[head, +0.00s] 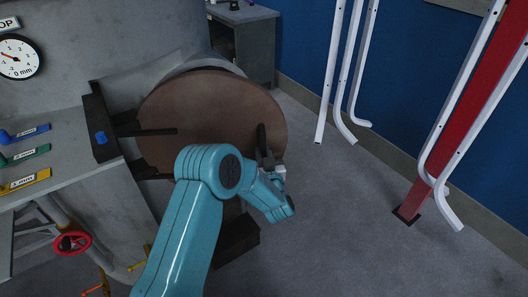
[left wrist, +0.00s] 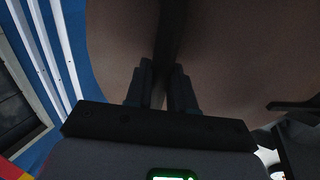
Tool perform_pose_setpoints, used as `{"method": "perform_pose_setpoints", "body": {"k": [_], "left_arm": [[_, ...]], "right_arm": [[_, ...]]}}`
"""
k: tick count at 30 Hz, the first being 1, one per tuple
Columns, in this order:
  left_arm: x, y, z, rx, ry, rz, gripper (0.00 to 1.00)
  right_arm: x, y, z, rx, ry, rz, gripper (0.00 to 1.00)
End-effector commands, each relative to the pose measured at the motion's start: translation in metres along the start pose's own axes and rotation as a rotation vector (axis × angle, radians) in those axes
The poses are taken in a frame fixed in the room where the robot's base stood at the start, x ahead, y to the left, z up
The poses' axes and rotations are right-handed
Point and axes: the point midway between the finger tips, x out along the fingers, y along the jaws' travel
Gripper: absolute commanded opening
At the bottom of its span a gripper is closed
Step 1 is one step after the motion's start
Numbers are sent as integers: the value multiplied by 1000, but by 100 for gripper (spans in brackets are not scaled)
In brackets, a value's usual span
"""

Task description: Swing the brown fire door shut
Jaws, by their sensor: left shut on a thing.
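The brown fire door (head: 215,108) is a round disc on the front of a grey cylindrical body. It stands a little apart from the round grey opening behind it, and black hinge straps join it at its left. A black upright handle (head: 262,139) sits near its right edge. My left gripper (head: 267,160) is at this handle. In the left wrist view, the gripper (left wrist: 164,80) is shut on the dark handle bar (left wrist: 170,35), with the brown door face (left wrist: 225,60) filling the background. My right gripper is not in view.
A grey bench (head: 60,165) with blue, green and yellow tagged tools stands at the left, above a red handwheel (head: 73,243). White bent tubes (head: 335,70) hang at the right beside a red post (head: 455,110). The floor at right is clear.

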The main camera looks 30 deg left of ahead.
Motion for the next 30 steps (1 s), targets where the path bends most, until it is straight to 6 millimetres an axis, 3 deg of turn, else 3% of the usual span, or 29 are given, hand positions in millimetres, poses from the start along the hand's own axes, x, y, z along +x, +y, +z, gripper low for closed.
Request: {"method": "perform_pose_setpoints", "body": {"k": [8,17,18,20,21,30], "left_arm": [[27,6,2,-1,0,-7,0],[30,8,0,0,-2,-4,0],[30,8,0,0,-2,-3,30],[29,8,0,0,-2,-3,49],[29,8,0,0,-2,-3,53],[27,8,0,0,-1,-2,53]], "right_arm": [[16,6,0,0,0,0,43],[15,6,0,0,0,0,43],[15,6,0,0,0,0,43],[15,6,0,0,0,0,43],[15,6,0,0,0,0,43],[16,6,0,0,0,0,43]]}}
